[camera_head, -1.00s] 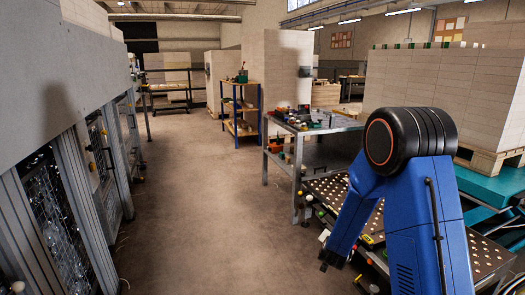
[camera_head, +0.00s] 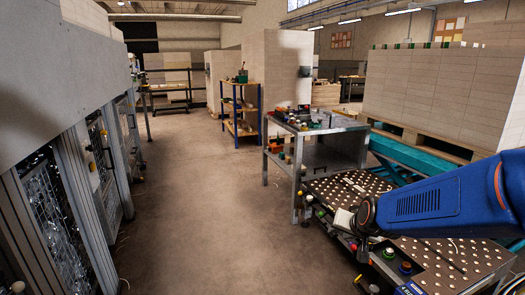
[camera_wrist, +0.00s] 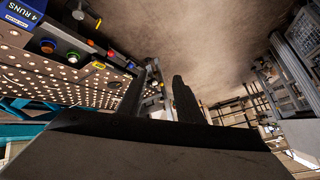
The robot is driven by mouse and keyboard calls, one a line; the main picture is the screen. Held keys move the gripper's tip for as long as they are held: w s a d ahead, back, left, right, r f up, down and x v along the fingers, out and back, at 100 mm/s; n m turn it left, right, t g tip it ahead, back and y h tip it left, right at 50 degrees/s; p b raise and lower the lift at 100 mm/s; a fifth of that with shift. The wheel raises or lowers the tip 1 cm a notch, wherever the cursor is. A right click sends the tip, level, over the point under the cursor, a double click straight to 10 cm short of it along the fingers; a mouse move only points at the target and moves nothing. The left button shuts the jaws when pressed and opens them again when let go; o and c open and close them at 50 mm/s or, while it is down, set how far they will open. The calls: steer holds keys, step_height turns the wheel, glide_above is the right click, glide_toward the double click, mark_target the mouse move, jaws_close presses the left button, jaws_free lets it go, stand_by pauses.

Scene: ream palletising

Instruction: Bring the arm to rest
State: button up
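My blue arm (camera_head: 430,205) reaches in from the right edge in the head view, above the perforated table. Its end near the pale block at the table's left edge is small, and I cannot make out the fingers there. In the wrist view my gripper (camera_wrist: 158,92) shows two dark fingers with a gap between them. Nothing is held in the gap; floor and a table leg show behind it.
The perforated table (camera_head: 440,255) with coloured buttons lies under my arm. A grey workbench (camera_head: 320,130) with small items stands behind it. A pallet of reams (camera_head: 445,95) is at the right. Grey machine cabinets (camera_head: 70,190) line the left. The floor aisle (camera_head: 190,200) is clear.

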steer(key=s+d+r+n+g, duration=0.2)
steer(key=s, duration=1.3)
steer(key=s+d+r+n+g+h, duration=0.1)
steer(key=s+d+r+n+g, duration=0.1)
steer(key=s, duration=1.2)
steer(key=shift+s+r, duration=0.35)
steer(key=shift+r, duration=0.2)
